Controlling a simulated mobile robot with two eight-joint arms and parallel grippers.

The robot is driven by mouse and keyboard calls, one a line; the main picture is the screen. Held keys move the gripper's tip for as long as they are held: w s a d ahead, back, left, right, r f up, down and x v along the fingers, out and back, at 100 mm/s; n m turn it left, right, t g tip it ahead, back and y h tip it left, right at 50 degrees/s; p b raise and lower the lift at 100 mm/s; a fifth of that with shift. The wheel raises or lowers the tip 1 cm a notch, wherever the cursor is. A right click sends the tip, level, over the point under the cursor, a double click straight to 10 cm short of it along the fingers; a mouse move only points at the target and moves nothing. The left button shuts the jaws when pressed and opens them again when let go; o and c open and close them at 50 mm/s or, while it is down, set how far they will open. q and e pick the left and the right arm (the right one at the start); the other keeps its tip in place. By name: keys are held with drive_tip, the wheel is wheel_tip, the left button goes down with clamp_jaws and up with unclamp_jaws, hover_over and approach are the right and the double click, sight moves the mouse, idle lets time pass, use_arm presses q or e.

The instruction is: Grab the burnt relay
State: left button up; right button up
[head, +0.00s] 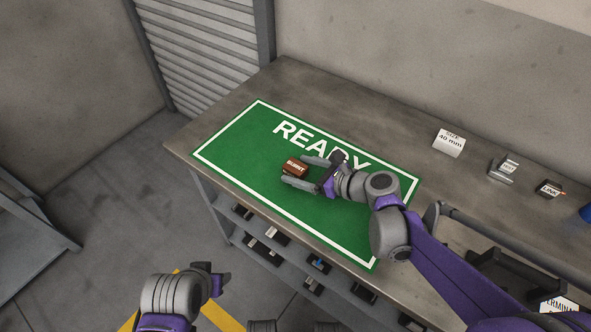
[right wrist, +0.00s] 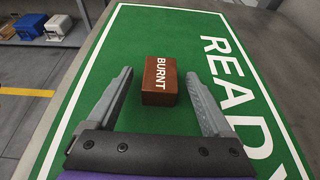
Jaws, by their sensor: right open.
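The burnt relay is a small brown block (head: 294,168) with the white word BURNT on it. It rests on the green READY mat (head: 240,150) on the workbench. In the right wrist view the relay (right wrist: 159,82) sits ahead of and between the two fingers, with a gap on each side. My right gripper (head: 301,172) is open, its fingers pointing at the relay along the mat. It also shows in the right wrist view (right wrist: 165,82). My left arm's end (head: 205,280) is low in the head view, off the bench; its fingers are not clear.
A white SIZE 40 mm sign (head: 449,143) stands at the back of the bench. A grey part (head: 502,169) and a dark labelled block (head: 548,188) sit farther right. Several small items lie on the shelf (head: 290,262) below. The mat around the relay is clear.

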drive_tip(key=shift+x, duration=0.85)
drive_tip(key=shift+s+d, duration=0.1)
drive_tip(key=shift+c, duration=0.3)
clamp_jaws()
